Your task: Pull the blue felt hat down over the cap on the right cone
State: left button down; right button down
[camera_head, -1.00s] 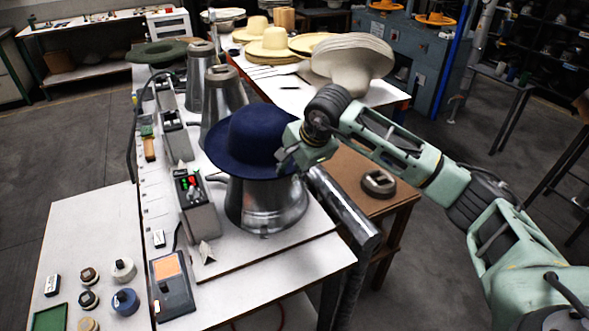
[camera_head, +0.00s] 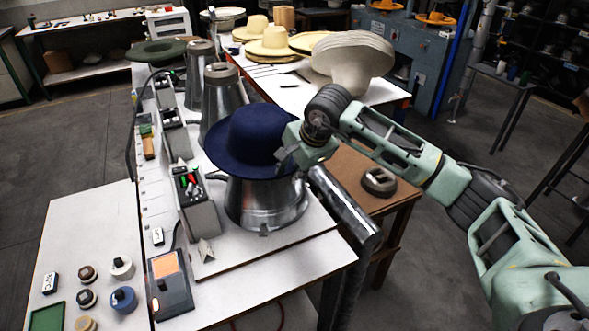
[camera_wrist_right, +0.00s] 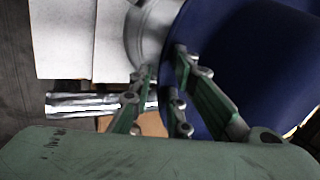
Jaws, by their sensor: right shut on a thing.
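The blue felt hat (camera_head: 247,136) sits over the top of the nearest metal cone, the right cone (camera_head: 262,205), with its brim slightly tilted. The cap under it is hidden by the hat. My right gripper (camera_head: 290,158) is at the right side of the brim, shut on it. In the right wrist view, the fingers (camera_wrist_right: 165,85) close on the brim edge of the hat (camera_wrist_right: 255,60), with the metal cone (camera_wrist_right: 150,35) beside them. My left gripper is not in view.
Two more metal cones (camera_head: 221,95) stand behind in a row. A control box (camera_head: 197,205) with coloured buttons is left of the right cone. A metal cylinder (camera_head: 345,207) runs along the right side, beside a brown table (camera_head: 345,172). A stack of pale hat bodies (camera_head: 352,60) stands behind.

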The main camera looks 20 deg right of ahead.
jog(key=c, duration=1.6)
grip_release()
jog(key=shift+o, duration=0.2)
jog(key=w+p+v, duration=0.1)
jog(key=p+v, duration=0.2)
jog(key=v, duration=0.4)
jog(key=shift+r, duration=0.45)
jog(key=shift+w+a, duration=0.1)
jog(key=shift+a, duration=0.05)
